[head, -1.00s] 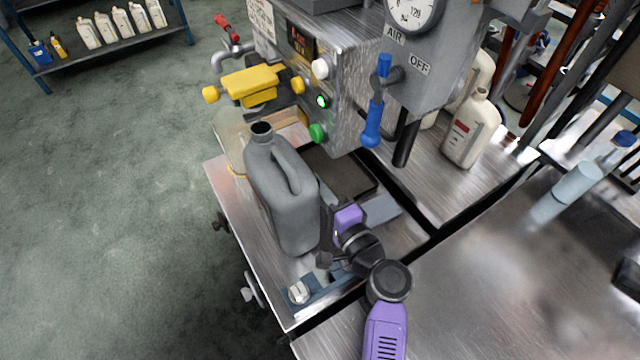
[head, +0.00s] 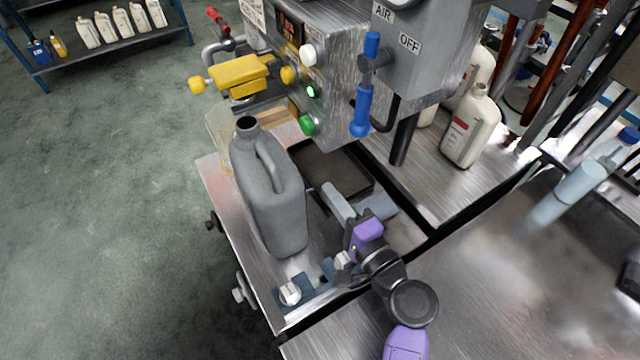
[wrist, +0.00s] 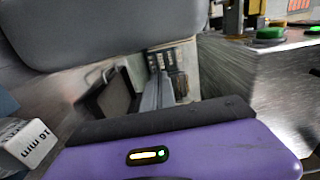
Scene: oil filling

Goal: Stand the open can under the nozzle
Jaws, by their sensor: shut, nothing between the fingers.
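The grey can (head: 268,195) stands upright on the metal bench at the left, its dark round mouth open at the top. In the wrist view its smooth grey side (wrist: 110,25) fills the top left. My gripper (head: 331,190) is to the right of the can, apart from it, with its pale fingers shut and empty. The fingers also show in the wrist view (wrist: 162,75). A dark square pad (head: 328,172) lies just beyond the fingertips, and the can is left of it. A black tube (head: 403,140) hangs under the AIR box; I cannot tell whether it is the nozzle.
The machine has a yellow valve (head: 240,72), a blue lever (head: 362,110) and a green button (head: 307,125). Cream bottles (head: 470,125) stand at the right back. A clamp block (head: 290,293) sits at the bench's front edge. Bare bench (head: 500,270) lies right.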

